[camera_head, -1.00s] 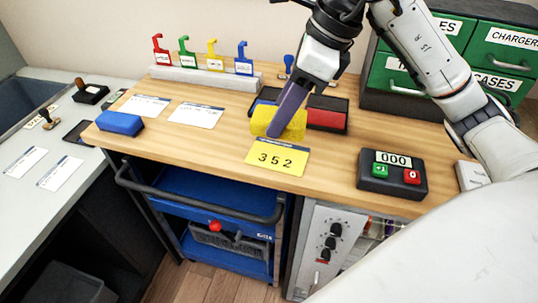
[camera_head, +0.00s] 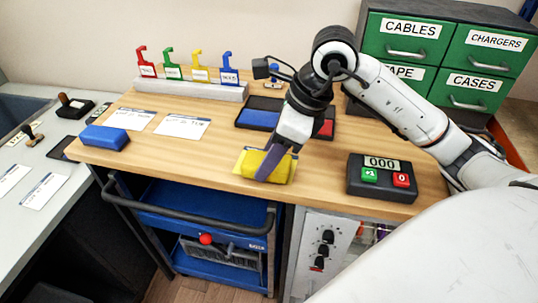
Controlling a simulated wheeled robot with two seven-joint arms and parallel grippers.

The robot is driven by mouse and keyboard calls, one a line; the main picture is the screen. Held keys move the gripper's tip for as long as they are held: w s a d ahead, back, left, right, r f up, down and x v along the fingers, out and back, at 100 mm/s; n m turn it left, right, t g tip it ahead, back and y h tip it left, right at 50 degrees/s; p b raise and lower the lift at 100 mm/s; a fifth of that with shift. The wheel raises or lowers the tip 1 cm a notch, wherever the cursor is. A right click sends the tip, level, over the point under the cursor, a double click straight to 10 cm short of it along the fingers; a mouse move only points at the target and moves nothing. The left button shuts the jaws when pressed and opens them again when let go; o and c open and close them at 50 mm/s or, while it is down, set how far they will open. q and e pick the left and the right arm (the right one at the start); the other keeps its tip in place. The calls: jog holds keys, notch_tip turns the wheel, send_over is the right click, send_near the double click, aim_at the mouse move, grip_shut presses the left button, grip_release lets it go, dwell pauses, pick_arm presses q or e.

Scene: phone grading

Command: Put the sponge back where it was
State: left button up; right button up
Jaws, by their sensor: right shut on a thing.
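The yellow sponge (camera_head: 278,172) is in my right gripper (camera_head: 271,166), near the front edge of the wooden table (camera_head: 215,150). The gripper points down and is shut on the sponge, with a purple-grey finger across its near face. The sponge covers most of the yellow card (camera_head: 240,158), whose print is now hidden. I cannot tell whether the sponge touches the card. My left gripper is not in view.
A blue block (camera_head: 104,138) lies at the table's left. Ink pads, blue (camera_head: 258,119) and red (camera_head: 327,129), sit behind the gripper. A counter box (camera_head: 382,178) reading 000 stands to the right. White cards (camera_head: 182,127) lie left of the pads.

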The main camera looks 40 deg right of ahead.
jog(key=shift+f, duration=0.15)
jog(key=o, duration=1)
jog(key=shift+o, duration=0.2)
jog(key=v, duration=1.2)
jog(key=shift+r, duration=0.25)
jog(key=shift+w, duration=0.1)
